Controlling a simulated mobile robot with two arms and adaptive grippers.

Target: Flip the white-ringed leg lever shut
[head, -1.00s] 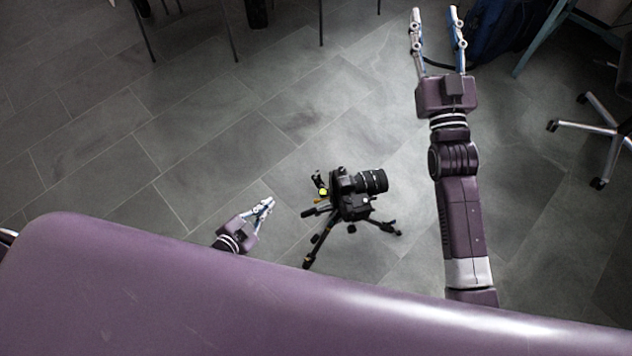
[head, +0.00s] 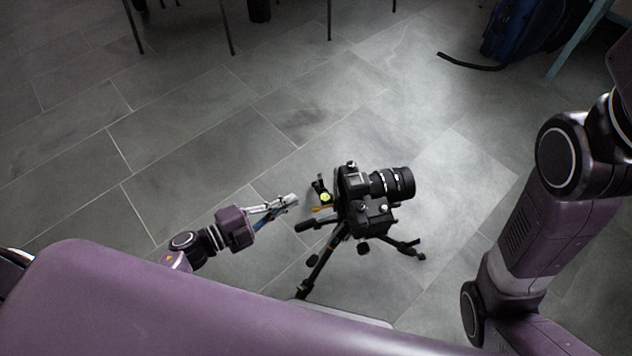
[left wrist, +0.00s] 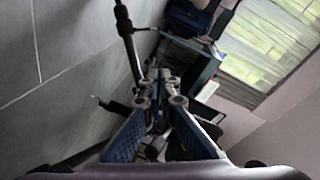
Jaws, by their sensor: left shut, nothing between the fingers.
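A black camera (head: 372,192) with a long lens sits on top of a black tripod (head: 318,268) on the floor in the head view. The tripod legs spread below it, and a handle points left. I cannot make out a white-ringed lever on any leg. My left gripper (head: 292,202) is shut and empty, just left of the tripod head and handle; I cannot tell whether it touches them. In the left wrist view its blue fingers (left wrist: 160,88) come together, with a dark pole (left wrist: 128,40) beyond the tips. My right gripper is out of view.
A blue bag (head: 515,30) with a dark strap lies at the top right beside a teal table leg (head: 580,35). Thin dark furniture legs (head: 225,28) stand at the top left. The grey tiled floor around the tripod is mostly clear.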

